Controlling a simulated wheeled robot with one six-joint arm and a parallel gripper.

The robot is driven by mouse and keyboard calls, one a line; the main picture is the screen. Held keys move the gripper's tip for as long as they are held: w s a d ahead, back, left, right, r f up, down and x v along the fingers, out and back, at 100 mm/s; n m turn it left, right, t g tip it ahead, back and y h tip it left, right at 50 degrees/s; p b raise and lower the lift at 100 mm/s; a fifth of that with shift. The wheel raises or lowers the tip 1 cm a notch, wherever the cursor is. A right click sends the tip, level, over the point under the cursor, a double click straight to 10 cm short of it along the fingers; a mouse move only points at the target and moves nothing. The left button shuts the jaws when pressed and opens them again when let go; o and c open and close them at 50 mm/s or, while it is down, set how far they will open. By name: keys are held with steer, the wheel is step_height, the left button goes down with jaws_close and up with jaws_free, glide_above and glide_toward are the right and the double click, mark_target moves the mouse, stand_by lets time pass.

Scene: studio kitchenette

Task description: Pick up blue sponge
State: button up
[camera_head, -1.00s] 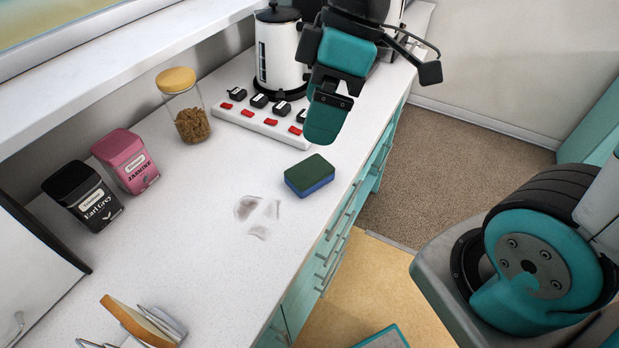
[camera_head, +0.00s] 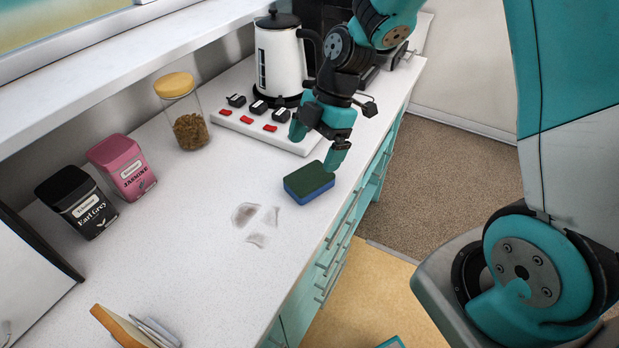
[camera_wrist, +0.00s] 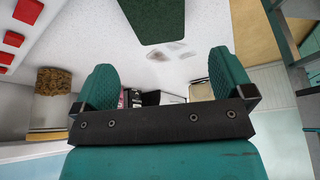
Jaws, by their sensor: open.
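The blue sponge (camera_head: 309,187) has a dark green top and lies flat on the white counter (camera_head: 210,215), near its front edge. In the wrist view the sponge's green side (camera_wrist: 155,18) shows at the top, beyond my fingers and partly cut off by the frame. My gripper (camera_head: 317,152) is open and empty. It is just behind the sponge, with one finger near the sponge's far right corner; I cannot tell whether they touch. Both fingers also show in the wrist view (camera_wrist: 165,90), spread apart with nothing between them. Grey smudges (camera_head: 255,222) mark the counter left of the sponge.
A white power strip (camera_head: 238,121) with red switches and black plugs lies behind my gripper, before a white kettle (camera_head: 278,62). A glass jar (camera_head: 188,125), a pink tin (camera_head: 122,168) and a black tin (camera_head: 78,203) stand left. The counter left of the sponge is mostly clear.

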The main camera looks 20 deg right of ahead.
mark_target(302, 181)
steer(key=p+x, duration=0.2)
steer(key=x, duration=0.6)
steer(key=shift+f, duration=0.25)
steer(key=c, duration=1)
steer(key=shift+c, duration=0.4)
step_height(302, 181, up, 20)
steer(key=b, duration=0.2)
steer(key=shift+o, duration=1.2)
steer(key=shift+w, duration=0.1)
steer(key=shift+c, duration=0.5)
